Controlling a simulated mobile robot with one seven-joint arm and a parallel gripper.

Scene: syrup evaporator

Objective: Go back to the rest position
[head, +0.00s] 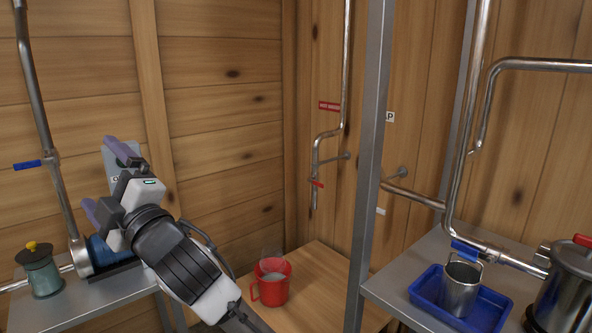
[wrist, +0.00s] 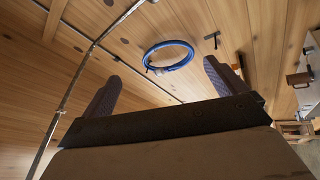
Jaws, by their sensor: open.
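My gripper (head: 104,180) is raised at the left of the head view, in front of the plank wall. Its two purple-grey fingers are spread apart with nothing between them. In the wrist view my gripper (wrist: 170,85) also shows open and empty, with planks and a hanging blue hose coil (wrist: 168,57) beyond it. My arm covers part of a blue item (head: 102,250) on the left shelf.
A red mug (head: 271,288) stands on the wooden surface below my arm. A metal shelf (head: 84,303) holds a grey-green pot (head: 41,275) at left. A grey post (head: 368,160) rises right of centre. A blue tray (head: 428,292) holds a metal cup (head: 460,287) at right.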

